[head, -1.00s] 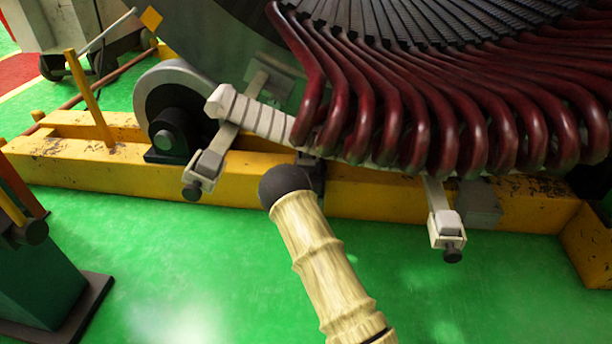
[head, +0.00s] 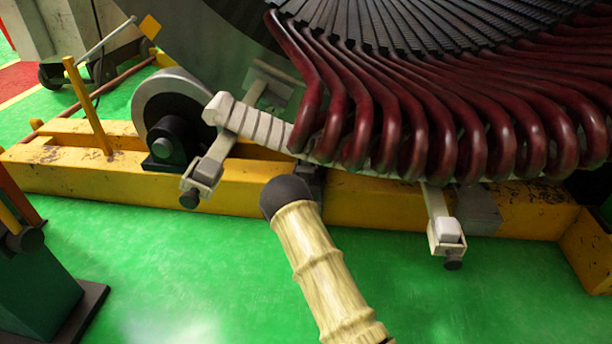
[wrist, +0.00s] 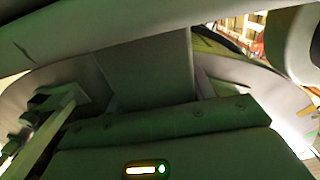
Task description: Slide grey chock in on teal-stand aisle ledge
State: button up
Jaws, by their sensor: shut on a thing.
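In the wrist view the body of my gripper (wrist: 160,130) is a dark green-grey panel with a small light at the bottom edge. A flat grey block (wrist: 145,75), which looks like the chock, stands just beyond it, and my gripper is shut on it; the far end of the block is cut off by a pale bar across the top. The fingertips are not clear. In the head view a dark teal stand (head: 35,290) on a black base is at the lower left, partly out of frame. Its aisle ledge cannot be made out. My gripper and the chock are not visible in the head view.
A yellow frame (head: 240,185) with a grey roller (head: 172,95) carries the stator with dark red coils (head: 440,130). Pale brackets (head: 445,230) jut out in front. A wood-grained rod with a dark round end (head: 286,196) crosses the foreground. Green floor (head: 180,265) is clear between.

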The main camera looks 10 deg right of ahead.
jog(key=shift+w+d, duration=0.1)
jog(key=shift+w, duration=0.15)
jog(key=shift+b+x, duration=0.55)
jog(key=shift+x, duration=0.25)
jog(key=o, duration=1.3)
jog(key=shift+c, duration=0.2)
jog(key=shift+s+p, duration=0.45)
jog(key=p+v, duration=0.9)
jog(key=v, duration=0.7)
jog(key=shift+s+a, duration=0.2)
jog(key=shift+s, duration=0.1)
